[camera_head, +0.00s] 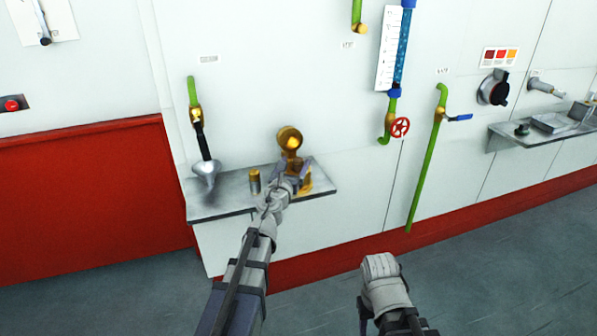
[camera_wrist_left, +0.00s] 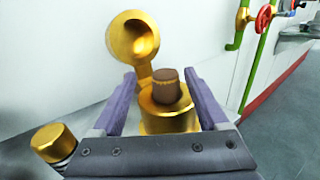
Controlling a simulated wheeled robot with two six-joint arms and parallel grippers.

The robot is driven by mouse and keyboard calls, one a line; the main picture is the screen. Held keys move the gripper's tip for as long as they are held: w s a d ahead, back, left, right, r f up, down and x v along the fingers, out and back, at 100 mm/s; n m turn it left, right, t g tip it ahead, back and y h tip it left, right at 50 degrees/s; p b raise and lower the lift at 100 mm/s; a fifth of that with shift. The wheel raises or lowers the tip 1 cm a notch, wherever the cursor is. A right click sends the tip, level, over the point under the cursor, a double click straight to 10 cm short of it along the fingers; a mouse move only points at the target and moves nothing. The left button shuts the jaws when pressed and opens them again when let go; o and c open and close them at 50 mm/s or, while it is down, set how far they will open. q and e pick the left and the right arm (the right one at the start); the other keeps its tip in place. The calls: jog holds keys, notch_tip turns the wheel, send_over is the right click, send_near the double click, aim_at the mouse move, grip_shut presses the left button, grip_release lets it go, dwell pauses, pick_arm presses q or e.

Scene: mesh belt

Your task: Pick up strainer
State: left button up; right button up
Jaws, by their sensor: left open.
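The strainer looks to be the small brown cylinder (camera_wrist_left: 167,87) standing in the top of a gold housing (camera_wrist_left: 170,122) in the left wrist view. The housing's round lid (camera_wrist_left: 133,38) stands open behind it. In the head view the gold lid (camera_head: 289,138) shows above the shelf, and my left gripper hides most of the housing. My left gripper (camera_wrist_left: 158,80) is open, its two purple-grey fingers to either side of the brown cylinder, with nothing held. It shows at the shelf in the head view (camera_head: 294,178). My right gripper (camera_head: 380,268) is low over the floor, its jaws unclear.
The grey shelf (camera_head: 222,207) carries a small gold-topped cylinder (camera_head: 254,182), left of my left gripper. A grey funnel-shaped piece (camera_head: 206,172) hangs below a green pipe at the shelf's left. A red handwheel (camera_head: 400,127) and a green pipe (camera_head: 424,170) are farther right.

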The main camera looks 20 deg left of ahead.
pick_arm(q)
jog(key=w, duration=0.5)
jog(key=shift+w+d+f, duration=0.1)
jog(key=shift+d+f, duration=0.15)
jog(key=shift+d, duration=0.05)
jog(key=shift+c, duration=0.4)
grip_shut()
